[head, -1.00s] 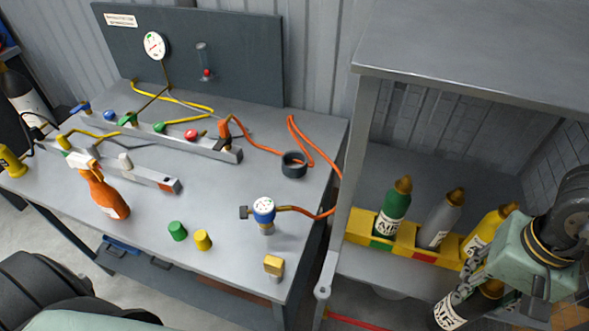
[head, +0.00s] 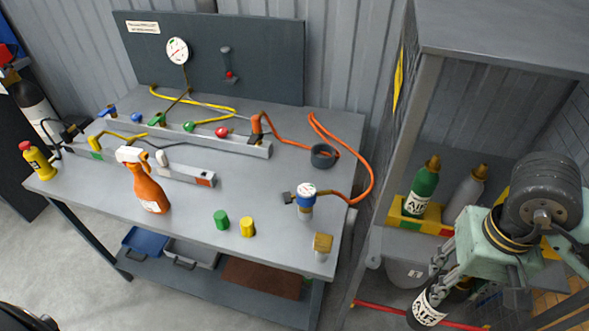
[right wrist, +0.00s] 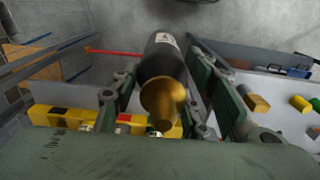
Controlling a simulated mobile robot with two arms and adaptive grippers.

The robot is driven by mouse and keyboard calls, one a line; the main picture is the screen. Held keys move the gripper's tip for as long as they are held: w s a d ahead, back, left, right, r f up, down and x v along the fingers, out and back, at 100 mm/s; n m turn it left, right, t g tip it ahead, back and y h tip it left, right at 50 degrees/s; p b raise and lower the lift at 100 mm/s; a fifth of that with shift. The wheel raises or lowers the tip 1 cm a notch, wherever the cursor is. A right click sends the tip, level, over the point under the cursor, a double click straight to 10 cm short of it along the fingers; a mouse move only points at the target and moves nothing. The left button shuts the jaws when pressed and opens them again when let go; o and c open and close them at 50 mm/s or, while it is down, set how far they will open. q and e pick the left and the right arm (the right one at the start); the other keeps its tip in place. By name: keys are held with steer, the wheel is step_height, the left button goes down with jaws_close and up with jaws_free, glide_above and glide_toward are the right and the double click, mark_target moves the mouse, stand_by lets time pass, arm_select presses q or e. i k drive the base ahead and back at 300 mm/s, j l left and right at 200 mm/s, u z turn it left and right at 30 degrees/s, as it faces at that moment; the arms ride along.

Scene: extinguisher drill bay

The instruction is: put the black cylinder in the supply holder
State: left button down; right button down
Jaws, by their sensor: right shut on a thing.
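The black cylinder (head: 427,307) has a white label and a brass top. My right gripper (head: 441,284) is shut on it near its top, in front of and below the shelf with the yellow holder. In the right wrist view the black cylinder (right wrist: 164,58) sits between the two fingers, its brass top towards the camera. The yellow supply holder (head: 404,221) stands on the shelf, with a green cylinder (head: 424,188) and a grey cylinder (head: 466,192) in it. My right arm hides the holder's right part. The holder (right wrist: 60,116) also shows in the right wrist view. My left gripper is out of view.
The cabinet's post (head: 405,150) and roof (head: 510,30) frame the shelf. A workbench (head: 270,195) at left carries a spray bottle (head: 147,185), gauge, hose and small caps. Open floor lies in front of the bench.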

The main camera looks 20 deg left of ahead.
mark_target(323, 161)
steer(key=k+j+u, duration=0.15)
steer(key=j, duration=0.6)
steer(key=k+j+u, duration=0.15)
steer(key=j, duration=0.6)
steer(key=j+u, duration=0.15)
steer(key=j, duration=0.6)
